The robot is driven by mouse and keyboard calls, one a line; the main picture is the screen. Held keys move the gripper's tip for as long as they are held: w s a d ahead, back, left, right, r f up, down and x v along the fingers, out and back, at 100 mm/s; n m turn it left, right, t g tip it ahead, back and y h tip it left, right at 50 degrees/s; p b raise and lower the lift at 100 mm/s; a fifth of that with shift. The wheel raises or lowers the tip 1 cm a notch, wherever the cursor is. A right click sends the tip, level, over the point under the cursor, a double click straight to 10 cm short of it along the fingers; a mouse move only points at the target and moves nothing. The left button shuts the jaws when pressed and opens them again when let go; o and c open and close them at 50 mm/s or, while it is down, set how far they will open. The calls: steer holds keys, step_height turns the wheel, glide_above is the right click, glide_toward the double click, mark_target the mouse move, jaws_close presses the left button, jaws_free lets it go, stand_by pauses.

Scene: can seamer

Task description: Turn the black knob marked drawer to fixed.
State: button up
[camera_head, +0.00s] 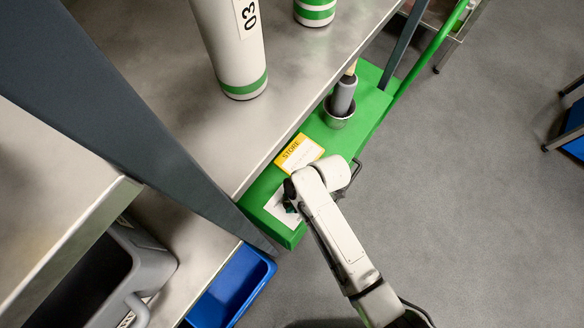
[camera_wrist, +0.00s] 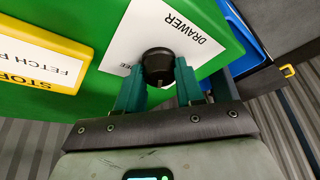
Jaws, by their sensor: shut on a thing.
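The black knob (camera_wrist: 157,65) stands on a white label (camera_wrist: 185,30) that reads DRAWER, on the green panel. Part of a smaller word, ending in "EE", shows left of the knob; no "fixed" mark is readable. My gripper (camera_wrist: 159,78) has its two teal fingers on either side of the knob and is shut on it. In the head view the white label (camera_head: 275,212) lies on the near end of the green panel (camera_head: 358,130); my gripper (camera_head: 291,206) is over it, and I cannot make out the knob there.
A grey-handled tool (camera_head: 343,95) stands in a metal cup (camera_head: 336,120) farther along the panel. A blue bin (camera_head: 232,290) and a dark upright post (camera_head: 120,140) are close on the left. Open floor lies to the right.

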stand_by(0.3)
steer(key=o, duration=1)
steer(key=v, duration=1)
steer(key=shift+w+d+r, duration=0.1)
steer(key=shift+r, duration=0.3)
steer(key=s+d+r+m+h, duration=0.1)
steer(key=s+d+m, duration=0.4)
steer(key=d+m, duration=0.1)
steer(key=s+d+r+m+t+h, duration=0.1)
steer(key=s+d+r+m+h, duration=0.1)
steer(key=s+d+m, duration=0.3)
steer(key=s+d+r+m+h, duration=0.1)
steer(key=s+d+m, duration=0.3)
steer(key=d+m, duration=0.5)
steer(key=shift+s+d+r+t+h, duration=0.15)
steer(key=shift+s+d+r+h, duration=0.05)
steer(key=shift+d, duration=0.45)
steer(key=shift+s+d+r+t+h, duration=0.15)
steer(key=shift+s+d+h, duration=0.05)
steer(key=shift+d, duration=0.5)
